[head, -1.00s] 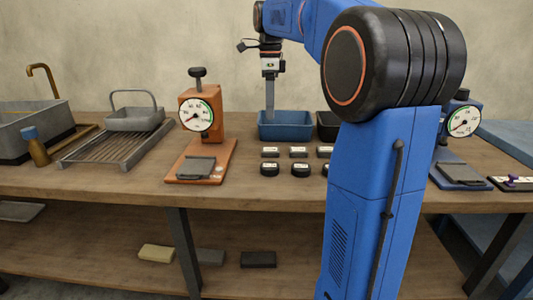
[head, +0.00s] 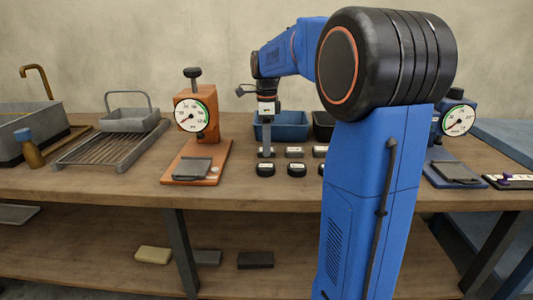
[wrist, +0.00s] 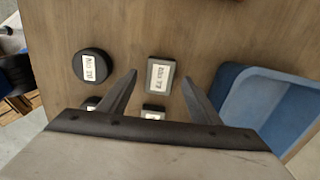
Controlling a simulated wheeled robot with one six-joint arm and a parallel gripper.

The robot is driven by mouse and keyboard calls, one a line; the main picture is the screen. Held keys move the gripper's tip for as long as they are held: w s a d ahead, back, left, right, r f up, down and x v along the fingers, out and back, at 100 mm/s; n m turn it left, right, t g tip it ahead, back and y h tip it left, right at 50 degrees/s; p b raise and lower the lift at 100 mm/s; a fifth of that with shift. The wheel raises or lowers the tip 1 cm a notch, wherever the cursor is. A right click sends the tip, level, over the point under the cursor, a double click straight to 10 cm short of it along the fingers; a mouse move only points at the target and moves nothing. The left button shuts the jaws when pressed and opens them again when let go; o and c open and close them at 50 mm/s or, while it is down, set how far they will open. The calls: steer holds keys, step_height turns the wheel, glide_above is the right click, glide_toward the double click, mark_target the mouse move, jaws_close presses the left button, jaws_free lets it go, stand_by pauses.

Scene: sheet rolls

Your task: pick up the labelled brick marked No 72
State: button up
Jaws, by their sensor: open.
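My gripper (head: 265,151) is open and points down over the leftmost of the rectangular bricks in the head view, partly hiding it. In the wrist view, a dark brick with a pale label (wrist: 160,75) lies between the two spread fingertips, with a gap on each side. Its label is small and turned, so I cannot read the number surely. Two more bricks, the middle one (head: 294,152) and the right one (head: 320,151), stand in the same row.
Round black labelled pucks (head: 297,169) stand in front of the bricks; one puck (wrist: 91,66) shows in the wrist view. A blue bin (head: 284,127) stands behind. An orange dial press (head: 205,145) is to the left. My upper arm hides the area to the right.

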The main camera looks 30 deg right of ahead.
steer(key=shift+f, duration=0.7)
steer(key=shift+c, duration=0.4)
steer(key=c, duration=1.1)
steer(key=shift+o, duration=0.2)
steer(key=shift+r, duration=0.15)
